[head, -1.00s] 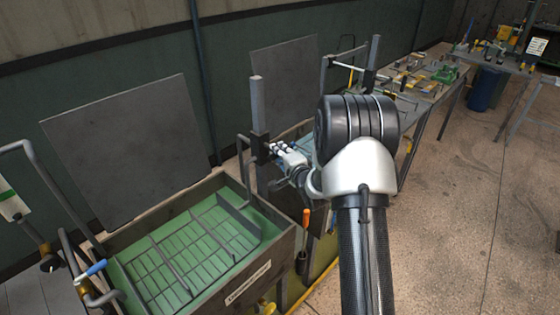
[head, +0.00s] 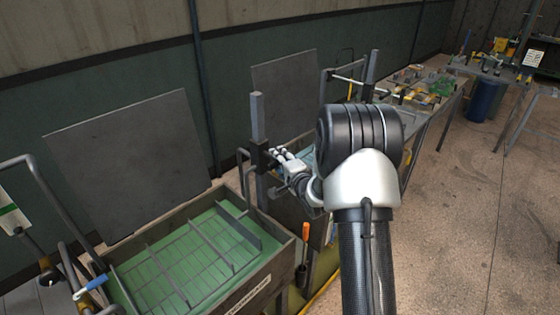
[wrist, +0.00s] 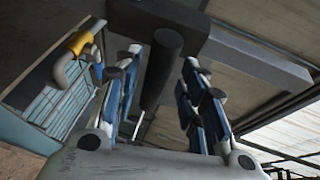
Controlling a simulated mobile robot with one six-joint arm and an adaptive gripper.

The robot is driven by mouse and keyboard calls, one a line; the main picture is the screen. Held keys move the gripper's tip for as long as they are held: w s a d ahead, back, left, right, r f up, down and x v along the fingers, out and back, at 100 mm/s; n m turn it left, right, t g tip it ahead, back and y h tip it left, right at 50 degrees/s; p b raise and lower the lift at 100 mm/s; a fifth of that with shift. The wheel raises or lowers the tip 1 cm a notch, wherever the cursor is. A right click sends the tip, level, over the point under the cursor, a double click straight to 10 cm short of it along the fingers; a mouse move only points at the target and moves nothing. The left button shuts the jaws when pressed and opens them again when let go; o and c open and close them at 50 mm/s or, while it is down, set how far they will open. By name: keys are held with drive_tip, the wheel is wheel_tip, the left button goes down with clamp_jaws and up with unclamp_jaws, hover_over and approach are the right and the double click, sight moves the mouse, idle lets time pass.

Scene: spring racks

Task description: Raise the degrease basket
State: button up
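A green-lined basket (head: 140,252) with upright dividers lies in the grey tank at the lower left of the head view. The lettering on the tank's front label is too small to read. A grey post (head: 257,117) stands at the tank's right end, with a dark carriage (head: 261,158) on it. My gripper (head: 281,158) is at that carriage. In the wrist view my gripper (wrist: 160,57) has its blue-padded fingers on both sides of a dark round handle (wrist: 160,75). Gaps show between handle and pads, so it looks open around the handle. The basket's link to the carriage is hidden.
A second tank with its own post (head: 373,67) stands behind my arm. A blue-handled pipe (head: 90,284) is at the lower left. A cluttered bench (head: 425,90) and a blue bin (head: 484,99) lie farther back. The floor (head: 450,220) on the right is clear.

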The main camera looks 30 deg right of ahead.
drive_tip(key=s+r, duration=0.2)
drive_tip(key=s, duration=1)
drive_tip(key=shift+a, duration=0.3)
drive_tip(key=shift+w+r, duration=0.1)
drive_tip(key=shift+r, duration=0.05)
